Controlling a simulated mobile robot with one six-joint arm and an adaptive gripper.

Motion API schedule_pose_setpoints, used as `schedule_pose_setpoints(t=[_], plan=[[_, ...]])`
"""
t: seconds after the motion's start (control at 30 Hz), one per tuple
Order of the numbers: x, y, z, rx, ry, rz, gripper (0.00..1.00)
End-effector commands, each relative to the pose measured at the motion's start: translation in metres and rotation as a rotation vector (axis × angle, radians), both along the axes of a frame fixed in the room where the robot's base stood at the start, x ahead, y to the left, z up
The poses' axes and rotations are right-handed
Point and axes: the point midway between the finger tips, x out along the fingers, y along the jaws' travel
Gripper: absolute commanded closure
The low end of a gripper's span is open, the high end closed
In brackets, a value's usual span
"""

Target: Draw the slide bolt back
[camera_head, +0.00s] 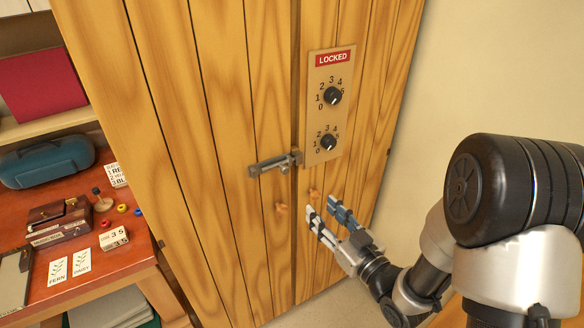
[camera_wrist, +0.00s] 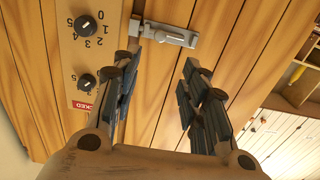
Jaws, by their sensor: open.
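The slide bolt (camera_head: 275,164) is a grey metal bar lying across the seam between two wooden cabinet doors (camera_head: 221,120). In the wrist view the slide bolt (camera_wrist: 165,34) shows beyond the fingers, near the top middle. My gripper (camera_head: 325,213) is open and empty, below and to the right of the bolt in the head view. In the wrist view my gripper (camera_wrist: 158,75) has its fingers spread wide, with bare door wood between them. The fingers appear apart from the bolt.
A panel (camera_head: 322,104) with two black dials and a red LOCKED sign (camera_head: 333,58) is above and right of the bolt. Two small wooden knobs (camera_head: 281,208) sit below it. A red-brown desk (camera_head: 118,262) with cards and small boxes stands left.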

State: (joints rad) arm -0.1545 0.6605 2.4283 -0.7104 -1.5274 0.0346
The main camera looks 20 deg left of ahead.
Motion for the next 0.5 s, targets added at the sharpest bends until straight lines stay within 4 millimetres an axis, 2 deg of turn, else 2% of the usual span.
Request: schedule_pose_setpoints(t=[0.17,0.5], plan=[[0.013,0.018,0.001,0.004,-0.006,0.006,0.6],[0.061,0.074,0.0,0.004,-0.006,0.004,0.6]])
